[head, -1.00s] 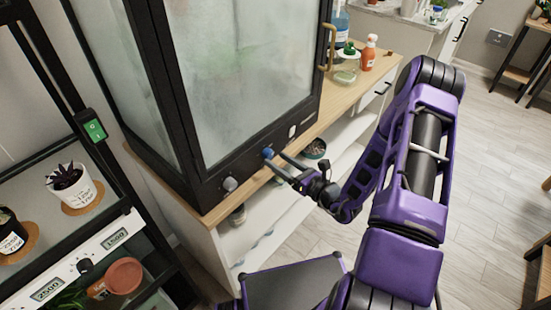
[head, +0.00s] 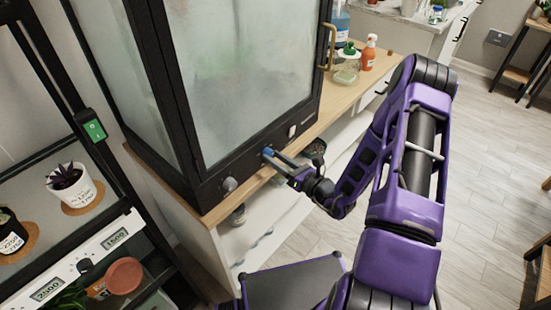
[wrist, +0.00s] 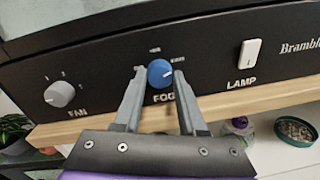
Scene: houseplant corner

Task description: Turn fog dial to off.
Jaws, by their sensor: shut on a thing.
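The fog dial (wrist: 160,74) is a round blue knob on the black front panel of the glass cabinet, above the printed word FOG. Its pale pointer line seems to point right in the wrist view; the small setting labels around it are too small to read surely. My gripper (wrist: 159,72) is shut on the fog dial, one grey finger on each side. In the head view my gripper (head: 276,158) reaches the panel from the right and mostly hides the dial. The cabinet glass (head: 245,70) is misty.
The grey fan dial (wrist: 60,94) is left of the fog dial, and the white lamp switch (wrist: 250,52) is to its right. An orange spray bottle (head: 369,52) stands on the wooden top. A plant shelf (head: 60,275) is at the left. Open floor lies right.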

